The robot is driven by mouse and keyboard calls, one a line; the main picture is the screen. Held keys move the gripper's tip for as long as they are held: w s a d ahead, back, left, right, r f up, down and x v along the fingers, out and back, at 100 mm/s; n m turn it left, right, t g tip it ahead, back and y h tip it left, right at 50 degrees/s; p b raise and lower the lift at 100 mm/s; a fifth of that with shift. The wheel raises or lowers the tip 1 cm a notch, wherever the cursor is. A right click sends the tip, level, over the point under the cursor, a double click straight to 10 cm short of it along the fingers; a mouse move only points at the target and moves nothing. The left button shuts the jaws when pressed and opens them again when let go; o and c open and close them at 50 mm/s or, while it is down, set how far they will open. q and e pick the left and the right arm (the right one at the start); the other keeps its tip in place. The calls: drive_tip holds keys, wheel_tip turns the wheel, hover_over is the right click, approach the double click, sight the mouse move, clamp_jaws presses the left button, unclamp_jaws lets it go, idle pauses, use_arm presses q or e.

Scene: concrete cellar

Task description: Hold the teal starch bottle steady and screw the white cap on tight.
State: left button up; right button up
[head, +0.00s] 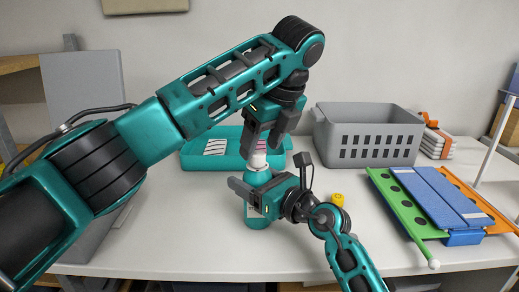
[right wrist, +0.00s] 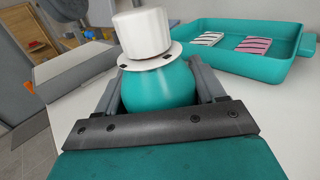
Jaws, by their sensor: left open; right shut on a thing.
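The teal starch bottle (head: 257,216) stands upright on the table in the head view, and its rounded shoulder (right wrist: 160,86) shows close up in the right wrist view. My right gripper (head: 264,187) is shut on the bottle's upper body, one finger on each side. The white cap (head: 258,161) is on top of the bottle; in the right wrist view the cap (right wrist: 142,34) sits above a white collar with dark marks and looks slightly tilted. How far it is threaded cannot be told. My left gripper (head: 264,138) is open, pointing down just above the cap.
A teal tray (head: 190,160) with striped pieces lies behind the bottle. A grey basket (head: 372,137) stands at the back right. A small yellow thing (head: 337,199) lies right of the bottle. A blue, green and orange folding board (head: 440,200) covers the table's right side. The front left table is clear.

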use_arm(q)
drive_tip(key=v, duration=0.9)
drive_tip(key=shift+r, duration=0.2)
use_arm(e)
drive_tip(key=o, duration=1.4)
use_arm(q)
drive_tip(key=shift+s+d, duration=0.1)
